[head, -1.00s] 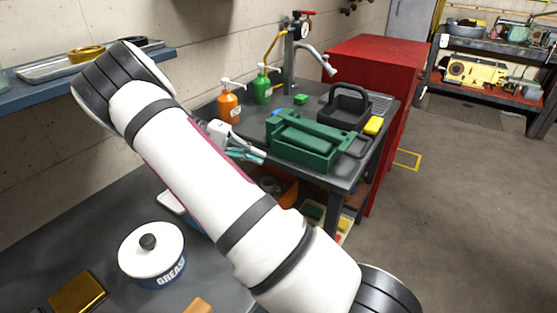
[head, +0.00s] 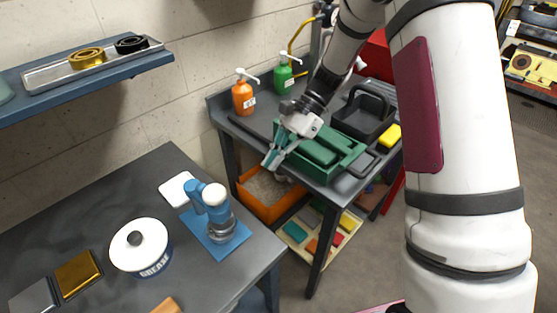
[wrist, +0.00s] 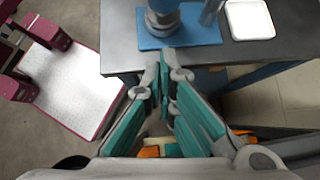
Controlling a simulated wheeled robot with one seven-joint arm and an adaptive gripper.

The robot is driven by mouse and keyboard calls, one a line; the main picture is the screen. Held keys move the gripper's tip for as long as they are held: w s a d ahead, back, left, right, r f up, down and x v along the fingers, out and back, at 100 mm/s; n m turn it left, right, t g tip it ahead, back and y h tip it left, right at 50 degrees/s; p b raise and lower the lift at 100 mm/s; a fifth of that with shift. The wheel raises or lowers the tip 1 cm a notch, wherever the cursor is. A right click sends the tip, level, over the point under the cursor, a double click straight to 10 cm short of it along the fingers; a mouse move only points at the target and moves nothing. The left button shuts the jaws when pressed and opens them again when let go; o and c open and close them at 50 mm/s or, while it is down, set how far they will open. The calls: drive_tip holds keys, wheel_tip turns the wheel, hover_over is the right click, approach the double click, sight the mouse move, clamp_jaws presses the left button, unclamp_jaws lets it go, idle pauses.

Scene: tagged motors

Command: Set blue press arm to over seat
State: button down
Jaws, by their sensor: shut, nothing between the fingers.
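The blue press (head: 207,200) stands on a blue base plate (head: 233,241) on the dark bench at the lower left of the head view. Its upper arm has a pale round end, and a grey cylindrical part stands below it; whether they line up I cannot tell. In the wrist view, the base plate (wrist: 205,32) and a grey round part (wrist: 160,22) show at the top, with the rest cut off. My gripper (head: 268,164) is shut and empty, to the right of and apart from the press. Its teal fingers (wrist: 166,72) point towards the press in the wrist view.
A white lidded grease pot (head: 140,262) stands left of the press, and a white square dish (head: 176,189) behind it. A green toolbox (head: 335,155) and soap bottles (head: 243,95) are on the sink bench. A blue shelf (head: 100,85) overhangs the bench's back left.

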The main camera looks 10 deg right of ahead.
drive_tip(key=s+a+f+p, duration=0.2)
drive_tip(key=s+a+f, duration=0.2)
drive_tip(key=a, duration=0.4)
drive_tip(key=shift+s+a+f+p, duration=0.2)
drive_tip(key=shift+s+f+p, duration=0.1)
drive_tip(key=shift+f, duration=0.3)
